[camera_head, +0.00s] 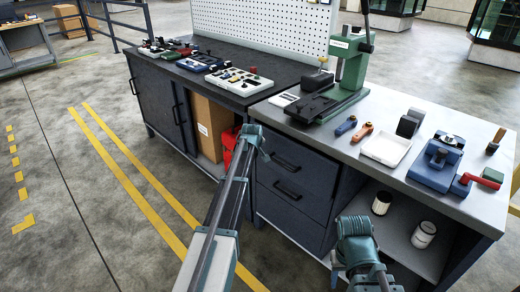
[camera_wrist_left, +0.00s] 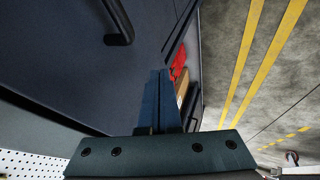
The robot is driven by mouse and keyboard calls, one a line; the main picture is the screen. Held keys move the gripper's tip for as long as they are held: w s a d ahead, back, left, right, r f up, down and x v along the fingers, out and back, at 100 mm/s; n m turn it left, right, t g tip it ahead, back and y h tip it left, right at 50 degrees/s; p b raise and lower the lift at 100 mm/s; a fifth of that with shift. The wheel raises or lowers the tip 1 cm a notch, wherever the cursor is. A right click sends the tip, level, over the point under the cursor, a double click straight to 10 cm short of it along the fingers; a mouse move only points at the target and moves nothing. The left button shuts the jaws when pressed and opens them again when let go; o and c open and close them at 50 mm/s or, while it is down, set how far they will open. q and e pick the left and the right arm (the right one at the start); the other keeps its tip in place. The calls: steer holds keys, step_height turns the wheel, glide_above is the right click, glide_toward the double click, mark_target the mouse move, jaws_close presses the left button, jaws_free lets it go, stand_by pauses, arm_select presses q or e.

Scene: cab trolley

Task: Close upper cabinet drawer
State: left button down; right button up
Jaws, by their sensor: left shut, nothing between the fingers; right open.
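The upper cabinet drawer (camera_head: 310,166) is a dark blue-grey front with a black bar handle (camera_head: 286,163), under the right part of the workbench. It looks nearly flush with the cabinet; a small gap cannot be told. My left gripper (camera_head: 254,139) is at the drawer's left edge, just below the worktop; whether it touches is unclear. In the left wrist view its fingers (camera_wrist_left: 160,95) are shut and empty beside a dark panel (camera_wrist_left: 60,60) with a black handle (camera_wrist_left: 120,22). My right gripper (camera_head: 352,235) is open and empty, in front of the open shelf.
A lower drawer (camera_head: 290,205) with its own handle sits below. Left of the drawers, an open compartment holds a cardboard box (camera_head: 210,125) and a red item (camera_head: 229,145). The open shelf (camera_head: 405,225) holds two cans. The floor in front is clear.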

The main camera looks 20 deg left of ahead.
arm_select(q)
steer(key=p+v, duration=0.6)
steer(key=v, duration=0.3)
arm_select(e)
step_height(320, 180, up, 8)
arm_select(q)
steer(key=s+d+f+n+t+h+b, duration=0.2)
steer(key=f+n+h+b, duration=0.15)
steer(key=f+b, duration=0.4)
steer(key=s+d+f+n+t+h+b, duration=0.1)
steer(key=s+d+f+n+h+b, duration=0.3)
steer(key=b, duration=0.7)
steer(key=s+a+f+n+t+h+b, duration=0.2)
steer(key=s+a+n+t+b, duration=0.3)
steer(key=n+t+b, duration=0.9)
steer(key=w+d+r+m+g, duration=0.1)
steer(key=w+d+g, duration=0.1)
steer(key=w, duration=0.4)
steer(key=w+d+r+m+g, duration=0.1)
steer(key=w+d+r+g, duration=0.1)
steer(key=w, duration=0.4)
steer(key=shift+w+d+g, duration=0.35)
steer(key=shift+d+g, duration=0.05)
steer(key=shift+g, duration=0.3)
arm_select(e)
step_height(320, 180, down, 33)
steer(key=shift+w+d, duration=0.1)
